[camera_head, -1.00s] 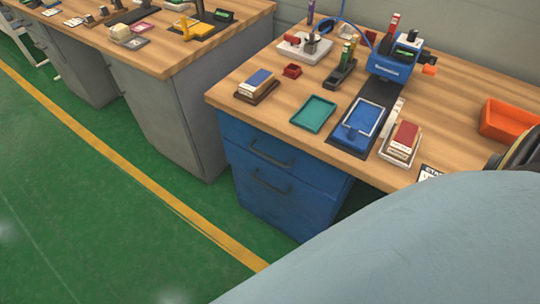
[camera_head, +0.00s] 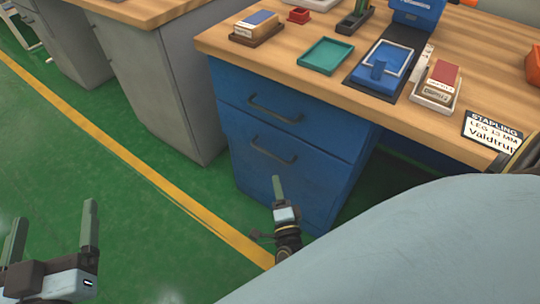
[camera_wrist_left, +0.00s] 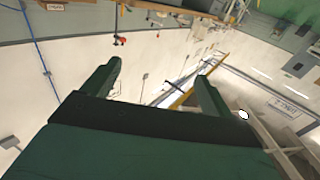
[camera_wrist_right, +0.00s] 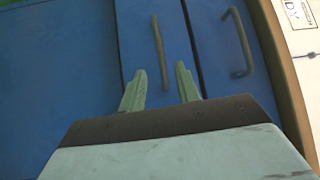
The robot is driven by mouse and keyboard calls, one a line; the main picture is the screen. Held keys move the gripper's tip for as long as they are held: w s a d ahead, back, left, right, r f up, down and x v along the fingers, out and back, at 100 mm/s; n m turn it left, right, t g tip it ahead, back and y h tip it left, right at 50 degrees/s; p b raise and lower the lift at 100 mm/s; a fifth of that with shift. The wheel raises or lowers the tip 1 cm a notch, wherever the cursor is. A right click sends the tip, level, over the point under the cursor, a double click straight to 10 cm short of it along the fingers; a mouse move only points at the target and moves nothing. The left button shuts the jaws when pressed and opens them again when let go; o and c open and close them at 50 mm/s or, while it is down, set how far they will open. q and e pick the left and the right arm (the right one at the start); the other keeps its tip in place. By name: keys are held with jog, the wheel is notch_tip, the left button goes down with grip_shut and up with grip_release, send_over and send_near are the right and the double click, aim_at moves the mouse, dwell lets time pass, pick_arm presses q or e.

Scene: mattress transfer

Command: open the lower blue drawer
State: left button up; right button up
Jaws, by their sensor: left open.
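The blue cabinet has an upper drawer (camera_head: 310,118) and a lower drawer (camera_head: 245,150), both closed, each with a dark bar handle. The lower handle (camera_head: 274,150) also shows in the right wrist view (camera_wrist_right: 160,55), beyond the gap between my fingertips. My right gripper (camera_wrist_right: 161,72) is open and empty, pointing at the lower drawer's front. In the head view my right gripper (camera_head: 277,182) is just below the lower handle, apparently short of it; one finger hides the other. My left gripper (camera_head: 54,218) is open and empty over the green floor at the lower left.
The wooden desktop (camera_head: 225,42) above the drawers holds a teal tray (camera_head: 326,55), a blue device (camera_head: 380,70) and a card box (camera_head: 440,80). A grey cabinet (camera_head: 165,80) stands to the left. Green floor with a yellow line (camera_head: 130,165) is clear in front.

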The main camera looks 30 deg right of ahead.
aim_at(270, 153)
pick_arm(q)
notch_tip(270, 153, up, 7)
jog(key=s+t+h+b, duration=0.2)
jog(key=t, duration=0.3)
jog(key=shift+d+r+t, duration=0.2)
jog(key=shift+d+t, duration=0.05)
jog(key=shift+t, duration=0.15)
pick_arm(e)
jog(key=shift+x, duration=5.6)
pick_arm(q)
jog(key=shift+s, duration=0.1)
pick_arm(e)
grip_shut()
